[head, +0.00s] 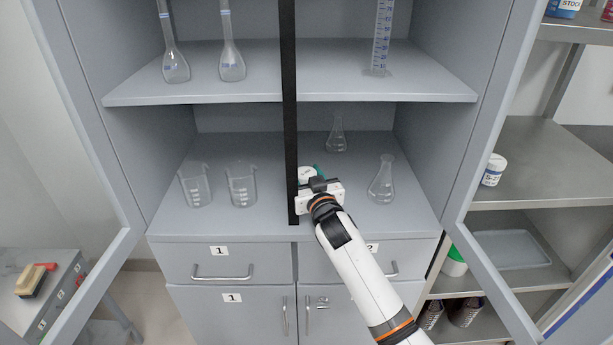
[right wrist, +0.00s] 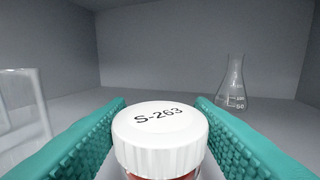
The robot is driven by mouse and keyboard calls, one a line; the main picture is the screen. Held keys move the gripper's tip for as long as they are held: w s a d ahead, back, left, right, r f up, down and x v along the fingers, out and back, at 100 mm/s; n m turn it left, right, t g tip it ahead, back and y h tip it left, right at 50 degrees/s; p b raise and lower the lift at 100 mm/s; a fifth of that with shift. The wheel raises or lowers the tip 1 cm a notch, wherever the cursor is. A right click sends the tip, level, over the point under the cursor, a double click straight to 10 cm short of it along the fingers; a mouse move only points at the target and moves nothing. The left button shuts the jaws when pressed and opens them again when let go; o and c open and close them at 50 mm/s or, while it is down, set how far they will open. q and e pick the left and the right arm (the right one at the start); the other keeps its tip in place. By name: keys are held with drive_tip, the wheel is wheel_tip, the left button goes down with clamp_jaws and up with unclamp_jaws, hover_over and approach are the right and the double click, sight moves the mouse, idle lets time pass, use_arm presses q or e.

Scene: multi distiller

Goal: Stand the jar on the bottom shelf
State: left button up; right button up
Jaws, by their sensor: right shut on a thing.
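The jar (right wrist: 160,138) has a white lid marked S-263 and a reddish body below it. In the right wrist view it stands between the two teal fingers of my right gripper (right wrist: 160,128), which is shut on it. In the head view my right gripper (head: 313,175) is over the front middle of the bottom shelf (head: 270,222), and the jar's white lid (head: 305,173) shows just beyond it. The jar's base is hidden, so I cannot tell whether it touches the shelf. My left gripper is not in view.
Two beakers (head: 241,186) stand on the left of the bottom shelf. A conical flask (head: 382,184) stands on the right and a smaller one (head: 336,137) behind. A black upright post (head: 289,90) is close left of my gripper. Glass doors stand open.

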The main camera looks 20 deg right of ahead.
drive_tip(key=o, duration=1)
drive_tip(key=s, duration=1.2)
